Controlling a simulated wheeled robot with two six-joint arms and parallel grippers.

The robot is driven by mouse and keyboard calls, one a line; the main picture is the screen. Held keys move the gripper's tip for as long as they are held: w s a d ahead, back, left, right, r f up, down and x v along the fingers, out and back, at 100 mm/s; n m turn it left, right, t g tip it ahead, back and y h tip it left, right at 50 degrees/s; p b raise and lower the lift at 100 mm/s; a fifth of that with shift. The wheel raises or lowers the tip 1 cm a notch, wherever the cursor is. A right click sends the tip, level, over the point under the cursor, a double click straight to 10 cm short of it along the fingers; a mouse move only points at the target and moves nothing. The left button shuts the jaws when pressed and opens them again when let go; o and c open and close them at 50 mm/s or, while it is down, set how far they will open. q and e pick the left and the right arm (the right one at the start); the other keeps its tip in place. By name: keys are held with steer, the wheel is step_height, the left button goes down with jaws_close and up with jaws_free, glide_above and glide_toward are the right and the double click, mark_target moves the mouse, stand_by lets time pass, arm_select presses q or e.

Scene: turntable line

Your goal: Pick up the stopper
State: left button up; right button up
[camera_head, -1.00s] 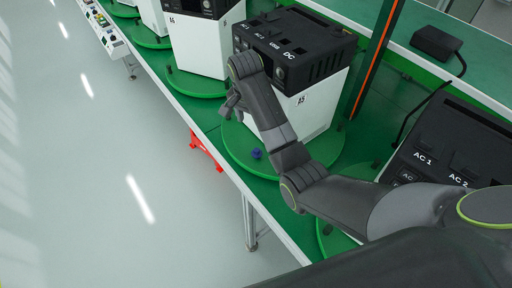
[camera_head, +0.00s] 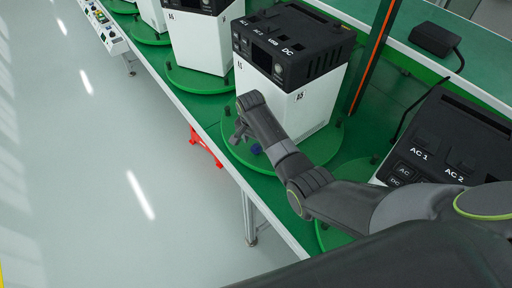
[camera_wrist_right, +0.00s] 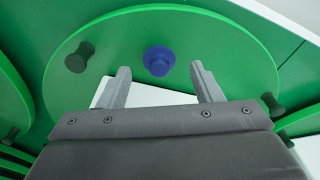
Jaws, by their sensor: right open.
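The stopper, a small blue-purple round piece, stands on the green turntable in the head view (camera_head: 256,149), near the front edge beside the white box. It also shows in the right wrist view (camera_wrist_right: 159,60), just beyond my fingertips and lined up with the gap between them. My right gripper (camera_head: 239,136) is low over the turntable beside the stopper. It is open and empty, with its fingers apart in the right wrist view (camera_wrist_right: 160,75). My left gripper is not in view.
A white box with a black top (camera_head: 290,85) stands on the green turntable (camera_head: 232,153). Several black knobs, one at the left in the wrist view (camera_wrist_right: 79,57), stand around its rim. Another black unit (camera_head: 450,150) is at right. A red object (camera_head: 205,147) is below the table edge.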

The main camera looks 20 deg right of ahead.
steer(key=shift+w+d+f, duration=0.1)
steer(key=shift+f, duration=1.25)
steer(key=c, duration=1)
